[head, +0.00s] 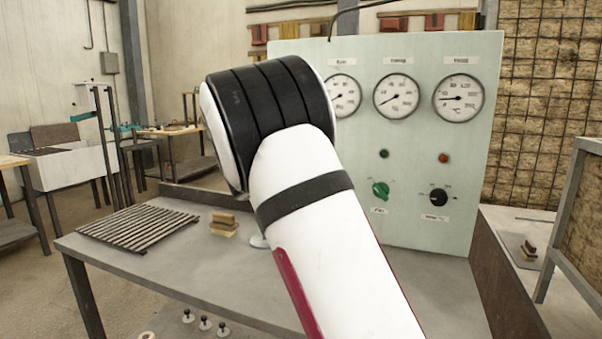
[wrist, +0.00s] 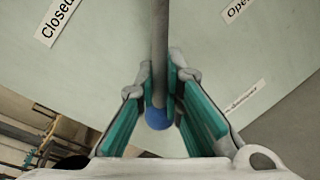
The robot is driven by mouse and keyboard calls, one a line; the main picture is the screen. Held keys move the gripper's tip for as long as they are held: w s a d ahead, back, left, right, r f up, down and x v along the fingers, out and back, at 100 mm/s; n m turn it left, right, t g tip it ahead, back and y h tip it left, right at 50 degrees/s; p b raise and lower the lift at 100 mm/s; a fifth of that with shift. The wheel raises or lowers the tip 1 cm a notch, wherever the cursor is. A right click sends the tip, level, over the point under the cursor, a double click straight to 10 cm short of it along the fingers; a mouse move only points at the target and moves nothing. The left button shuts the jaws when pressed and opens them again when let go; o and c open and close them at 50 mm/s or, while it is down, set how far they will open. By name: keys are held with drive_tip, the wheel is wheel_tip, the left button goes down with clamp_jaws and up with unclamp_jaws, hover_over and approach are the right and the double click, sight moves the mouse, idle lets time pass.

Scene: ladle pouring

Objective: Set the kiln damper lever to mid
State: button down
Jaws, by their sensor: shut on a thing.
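In the wrist view the damper lever is a grey rod (wrist: 159,40) ending in a blue ball knob (wrist: 159,118). My gripper (wrist: 164,82) has its green-padded fingers on both sides of the rod, just above the knob, and is shut on it. The rod runs nearly straight up the picture, between a "Closed" label (wrist: 57,20) at the upper left and an "Open" label (wrist: 238,8) at the upper right. A further label (wrist: 245,97), blurred, sits at the right. In the head view my arm hides the lever and gripper.
The pale green panel (head: 346,55) carries three round gauges, a green knob (head: 380,190) and a black knob (head: 439,197). The grey table (head: 165,262) in front holds a slatted rack (head: 138,226) and small tan blocks (head: 224,224). A wire-mesh wall (head: 545,100) stands at the right.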

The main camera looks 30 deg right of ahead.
drive_tip(key=c, duration=2)
unclamp_jaws()
drive_tip(key=shift+o, duration=0.2)
drive_tip(key=v, duration=1.2)
